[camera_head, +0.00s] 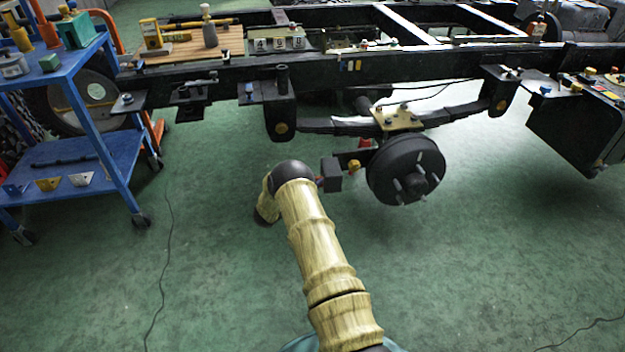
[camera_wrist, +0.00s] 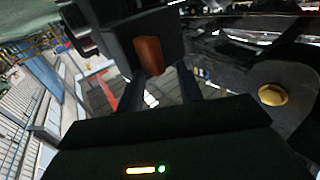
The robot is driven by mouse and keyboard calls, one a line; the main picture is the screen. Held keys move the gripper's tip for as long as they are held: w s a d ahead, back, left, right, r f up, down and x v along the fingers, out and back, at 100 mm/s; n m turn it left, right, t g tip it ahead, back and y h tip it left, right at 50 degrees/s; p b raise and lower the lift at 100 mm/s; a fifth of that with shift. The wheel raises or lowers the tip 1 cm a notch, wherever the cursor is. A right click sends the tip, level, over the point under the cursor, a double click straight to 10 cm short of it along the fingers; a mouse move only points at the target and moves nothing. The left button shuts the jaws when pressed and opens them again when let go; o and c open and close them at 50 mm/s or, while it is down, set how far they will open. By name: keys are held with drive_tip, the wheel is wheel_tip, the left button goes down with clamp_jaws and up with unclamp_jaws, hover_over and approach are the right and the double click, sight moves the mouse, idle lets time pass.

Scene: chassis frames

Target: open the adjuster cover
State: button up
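A dark box (camera_head: 331,175) sits beside the brake drum (camera_head: 405,170) under the chassis frame. A small orange-red tab (camera_head: 320,181), possibly the adjuster cover, shows at its left side. In the wrist view the same tab looks like an upright rounded orange-brown piece (camera_wrist: 149,54) on the dark box (camera_wrist: 118,22). My gripper (camera_wrist: 160,80) has its two dark fingers apart, with the tab just beyond and roughly between their tips. I see no clear contact. Whether the cover is open cannot be told.
A gold-capped spring hanger (camera_head: 281,112) hangs from the frame rail (camera_head: 330,68) above my arm. The leaf spring (camera_head: 335,126) runs to the right. A blue cart (camera_head: 75,165) stands at the left. Green floor around my arm is mostly clear, with a cable at left.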

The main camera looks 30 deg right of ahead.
drive_tip(key=p+v, duration=0.4)
drive_tip(key=v, duration=1.2)
drive_tip(key=shift+s+a+p, duration=0.2)
drive_tip(key=shift+a+p, duration=0.1)
drive_tip(key=shift+a, duration=0.05)
